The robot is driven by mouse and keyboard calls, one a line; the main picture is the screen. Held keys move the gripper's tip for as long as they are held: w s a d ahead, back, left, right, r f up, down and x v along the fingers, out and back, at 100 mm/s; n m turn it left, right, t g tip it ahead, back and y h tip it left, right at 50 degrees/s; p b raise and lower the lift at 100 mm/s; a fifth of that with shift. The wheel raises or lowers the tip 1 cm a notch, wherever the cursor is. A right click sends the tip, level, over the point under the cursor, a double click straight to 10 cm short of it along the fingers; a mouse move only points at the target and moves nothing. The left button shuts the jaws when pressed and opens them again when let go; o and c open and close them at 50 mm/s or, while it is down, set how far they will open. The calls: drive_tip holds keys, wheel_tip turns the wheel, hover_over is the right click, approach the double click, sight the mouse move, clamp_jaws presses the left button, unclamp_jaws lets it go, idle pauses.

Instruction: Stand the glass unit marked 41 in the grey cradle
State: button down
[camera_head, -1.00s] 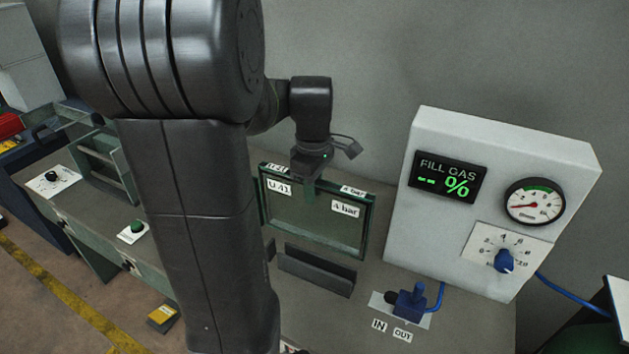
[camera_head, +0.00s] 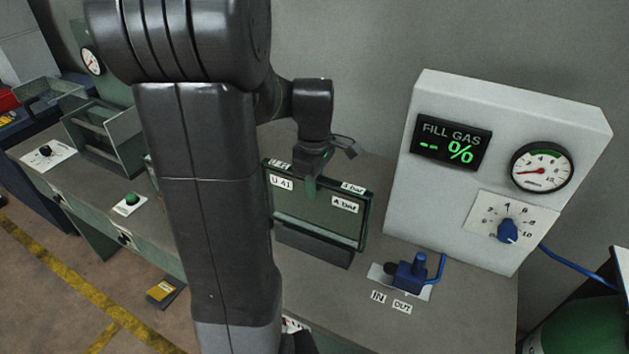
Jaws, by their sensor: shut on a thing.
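The glass unit marked U 41 (camera_head: 315,222) is a dark-framed pane with white labels, one reading 4 bar. It is upright above the bench. My gripper (camera_head: 311,184) is shut on its top edge. The grey cradle (camera_head: 312,246) is a low dark block on the bench. The unit's lower edge overlaps the cradle in the picture; I cannot tell whether it sits in the slot or just behind or above it. My arm hides the area to the left.
A white gas panel (camera_head: 480,215) with display, gauge and blue knob stands right of the unit. A blue valve (camera_head: 409,273) with IN and OUT labels is in front of it. A green button (camera_head: 132,199) and an open metal frame (camera_head: 105,137) are at left.

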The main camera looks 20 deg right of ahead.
sight(314, 203)
drive_tip(key=shift+f+b, duration=1.65)
drive_tip(key=shift+f, duration=1.3)
drive_tip(key=c, duration=1.2)
unclamp_jaws()
wheel_tip(314, 203, up, 14)
drive_tip(key=shift+f+b, duration=0.1)
drive_tip(key=shift+b, duration=0.25)
wheel_tip(314, 203, down, 14)
drive_tip(key=shift+r, duration=0.1)
drive_tip(key=shift+r+p, duration=0.25)
drive_tip(key=shift+p, duration=0.1)
